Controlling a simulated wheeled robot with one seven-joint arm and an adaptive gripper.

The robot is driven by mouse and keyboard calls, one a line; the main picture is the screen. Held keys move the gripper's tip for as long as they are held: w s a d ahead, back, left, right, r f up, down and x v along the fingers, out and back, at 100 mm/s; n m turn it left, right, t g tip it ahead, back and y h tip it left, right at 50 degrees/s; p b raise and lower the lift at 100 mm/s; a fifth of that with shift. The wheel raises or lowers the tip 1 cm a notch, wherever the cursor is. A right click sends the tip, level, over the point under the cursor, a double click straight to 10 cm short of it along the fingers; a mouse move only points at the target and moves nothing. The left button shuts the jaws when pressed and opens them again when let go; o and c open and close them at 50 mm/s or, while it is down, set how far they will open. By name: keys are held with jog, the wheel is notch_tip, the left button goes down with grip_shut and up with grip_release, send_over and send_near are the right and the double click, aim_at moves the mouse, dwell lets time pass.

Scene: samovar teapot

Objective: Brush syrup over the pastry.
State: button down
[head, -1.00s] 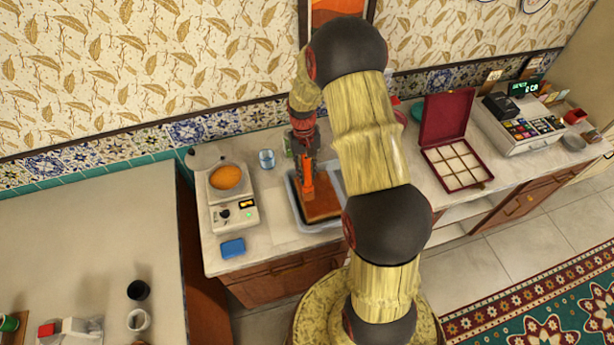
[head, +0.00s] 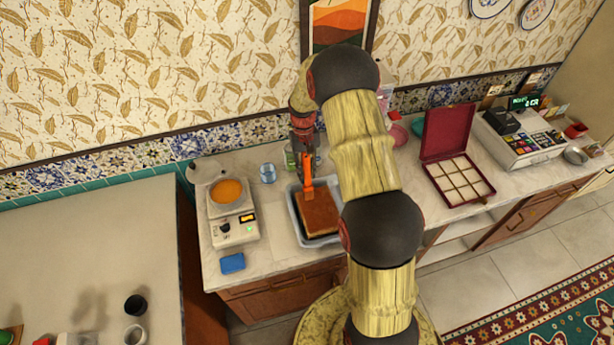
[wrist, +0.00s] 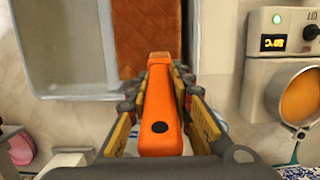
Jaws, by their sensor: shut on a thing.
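My gripper (head: 305,160) is shut on an orange brush (head: 308,186). It holds the brush pointing down over the brown, slab-shaped pastry (head: 320,216). The pastry lies in a shallow grey tray (head: 299,232) on the counter. In the wrist view the brush (wrist: 160,122) sits between both fingers, and its far end overlaps the pastry (wrist: 146,35). The amber syrup (head: 228,191) is in a round pan on a white hot plate (head: 236,231), left of the tray.
A blue sponge (head: 232,263) lies in front of the hot plate. A glass (head: 267,173) stands behind, between hot plate and tray. An open red partitioned box (head: 460,180) and a cash register (head: 520,137) are to the right. My arm hides part of the counter.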

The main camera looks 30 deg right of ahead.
jog(key=shift+w+d, duration=0.5)
jog(key=shift+w, duration=0.4)
jog(key=shift+w+d, duration=0.45)
jog(key=shift+w, duration=0.4)
jog(key=shift+s+a, duration=0.25)
jog(key=shift+s, duration=0.45)
jog(key=shift+s+a, duration=0.2)
jog(key=shift+s, duration=0.45)
jog(key=shift+w+d, duration=0.2)
jog(key=shift+w, duration=0.35)
jog(key=shift+w+d, duration=0.15)
jog(key=shift+w, duration=0.4)
jog(key=shift+s+a, duration=0.2)
jog(key=shift+s, duration=0.55)
jog(key=d, duration=0.6)
jog(key=shift+w+d, duration=0.2)
jog(key=shift+d, duration=0.2)
